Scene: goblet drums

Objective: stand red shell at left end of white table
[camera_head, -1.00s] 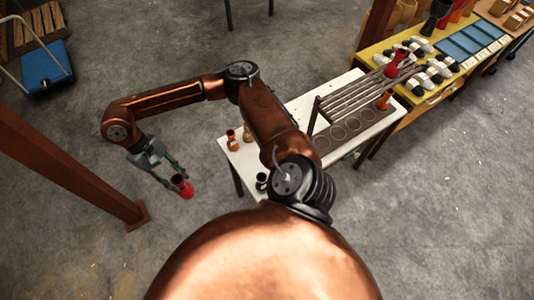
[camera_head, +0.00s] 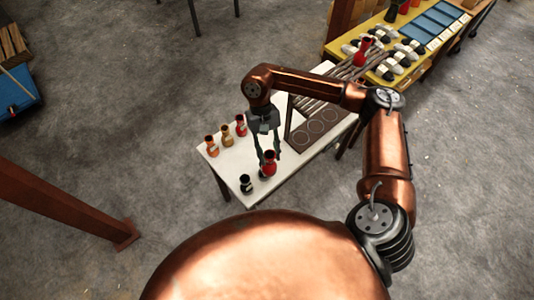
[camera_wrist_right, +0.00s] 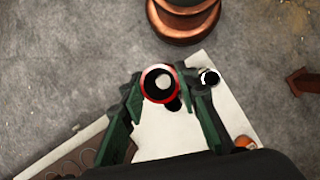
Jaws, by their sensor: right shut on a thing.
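My left gripper is not in view.
Orange (camera_head: 212,147), amber (camera_head: 227,136) and red (camera_head: 240,126) shells stand along the table's far left side. A slatted rack (camera_head: 325,93) stands toward the right, with another red shell (camera_head: 363,50) near its far end. White tabletop lies clear between the left-end shells.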

